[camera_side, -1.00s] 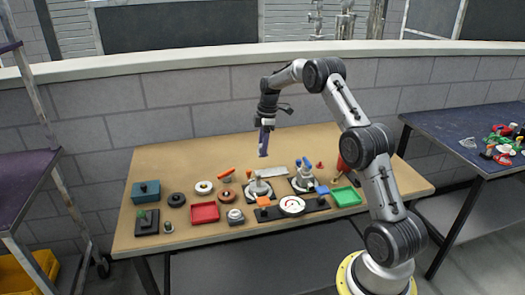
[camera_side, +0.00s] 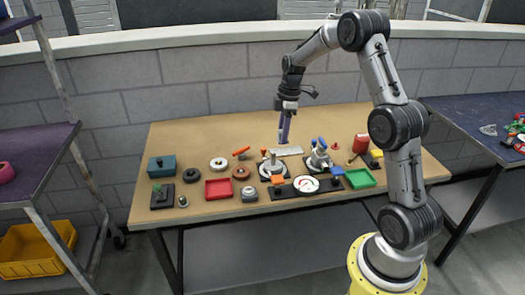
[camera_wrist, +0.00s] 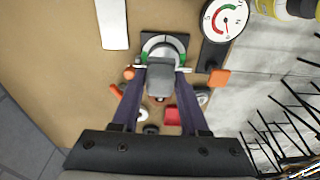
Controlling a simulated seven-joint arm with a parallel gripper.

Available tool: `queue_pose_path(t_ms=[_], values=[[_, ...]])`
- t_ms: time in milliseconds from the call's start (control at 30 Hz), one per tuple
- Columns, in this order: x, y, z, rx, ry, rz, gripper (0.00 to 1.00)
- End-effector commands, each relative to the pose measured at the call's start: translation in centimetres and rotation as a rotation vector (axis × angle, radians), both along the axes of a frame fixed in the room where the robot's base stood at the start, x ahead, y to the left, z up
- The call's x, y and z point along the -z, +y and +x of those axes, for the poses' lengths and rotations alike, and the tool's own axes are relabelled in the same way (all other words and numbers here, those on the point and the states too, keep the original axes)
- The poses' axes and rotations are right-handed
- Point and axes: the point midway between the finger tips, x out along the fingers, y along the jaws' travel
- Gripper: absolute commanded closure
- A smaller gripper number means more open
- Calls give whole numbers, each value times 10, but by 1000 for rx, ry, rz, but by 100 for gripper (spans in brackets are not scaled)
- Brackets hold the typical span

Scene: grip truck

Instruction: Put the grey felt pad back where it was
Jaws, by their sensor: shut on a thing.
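My gripper (camera_wrist: 160,80) is shut on a small dark grey block-like piece (camera_wrist: 160,88), seen between the purple fingers in the wrist view; it looks like the grey felt pad. In the side view my gripper (camera_side: 283,141) points down above the bench, near the light grey plate (camera_side: 289,151). The pad is too small to make out there. Beyond the held piece, the wrist view shows a device with a green and white scale (camera_wrist: 163,42), partly covered by it. I cannot tell where the pad lay before.
A red tray (camera_side: 218,189), a green tray (camera_side: 360,179), a white dial gauge (camera_side: 306,184), a teal box (camera_side: 161,167) and several rings and knobs crowd the bench front. A lever device (camera_side: 319,160) stands right of my gripper. The bench's back left is clear.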

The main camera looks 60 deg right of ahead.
Motion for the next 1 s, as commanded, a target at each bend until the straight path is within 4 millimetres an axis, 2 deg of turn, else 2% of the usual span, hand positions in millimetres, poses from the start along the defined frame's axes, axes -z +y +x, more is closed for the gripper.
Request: queue_pose_path(t_ms=[133,267,700,833,1000], values=[[-16,15,-8,-14,-13,-8,100],[-18,11,4,-20,-24,-15,100],[21,-28,75,-21,-23,-15,100],[44,-37,91,-20,-20,-13,100],[64,-45,106,-20,-22,-14,100]])
